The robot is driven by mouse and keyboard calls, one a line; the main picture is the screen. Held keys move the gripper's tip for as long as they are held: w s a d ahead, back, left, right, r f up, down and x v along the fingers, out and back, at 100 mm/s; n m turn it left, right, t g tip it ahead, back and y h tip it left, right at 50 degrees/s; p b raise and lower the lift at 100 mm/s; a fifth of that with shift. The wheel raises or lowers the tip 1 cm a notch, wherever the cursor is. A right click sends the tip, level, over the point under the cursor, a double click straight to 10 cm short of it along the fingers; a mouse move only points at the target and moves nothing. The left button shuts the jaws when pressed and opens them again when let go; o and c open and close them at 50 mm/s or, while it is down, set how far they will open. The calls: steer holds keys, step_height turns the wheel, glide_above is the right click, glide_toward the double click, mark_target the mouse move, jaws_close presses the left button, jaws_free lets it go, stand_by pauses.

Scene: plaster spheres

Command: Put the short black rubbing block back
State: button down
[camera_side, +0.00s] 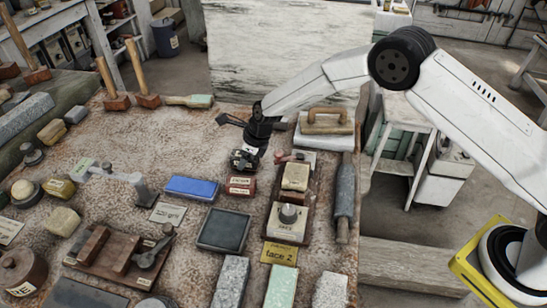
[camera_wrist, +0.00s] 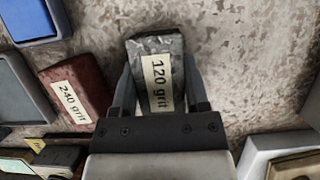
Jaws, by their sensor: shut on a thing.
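The short black rubbing block (camera_wrist: 172,48), dark grey-black with a pale "120 grit" label, is between the two fingers of my gripper (camera_wrist: 159,88) in the wrist view. My gripper is shut on its sides, and the label faces the camera. In the side view my gripper (camera_side: 245,160) is over the middle of the bench, behind the red block (camera_side: 241,186). The block there is small and dark against the gripper. I cannot tell whether its underside touches the bench. The red block, labelled "240 grit", lies to its left in the wrist view (camera_wrist: 75,88).
A blue block (camera_side: 191,188) and a dark slab (camera_side: 224,230) lie near the red block. A plaster float (camera_side: 324,124) and a grey roller (camera_side: 345,195) are to the right. Mallets (camera_side: 145,98) stand at the back left. Bare stained bench shows beyond the block in the wrist view.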

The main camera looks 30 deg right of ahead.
steer(key=shift+f, duration=0.2)
steer(key=shift+c, duration=0.4)
jaws_free()
steer(key=shift+r, duration=0.1)
steer(key=v, duration=1.2)
stand_by(0.5)
